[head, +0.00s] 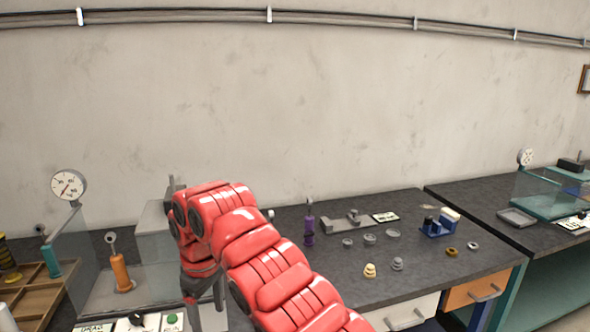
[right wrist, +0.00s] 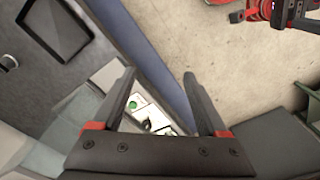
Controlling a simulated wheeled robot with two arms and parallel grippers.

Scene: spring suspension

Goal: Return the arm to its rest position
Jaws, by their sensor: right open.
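My right arm (head: 270,265), red with dark joints, comes in from the lower right in the head view and bends down at its far end. Its gripper (head: 207,303) points down over the front of the left bench, partly cut by the frame's lower edge. In the right wrist view the right gripper (right wrist: 160,76) has its two dark fingers wide apart, with nothing between them. Beyond the fingers show the bench edge, a small panel with a green button (right wrist: 133,104) and bare floor. My left gripper does not show in the head view.
A glass-sided station with an orange spring unit (head: 121,273) and a pressure gauge (head: 68,185) stand left of the arm. A purple unit (head: 309,226), small rings and a blue holder (head: 437,226) rest on the dark bench (head: 440,275) to the right.

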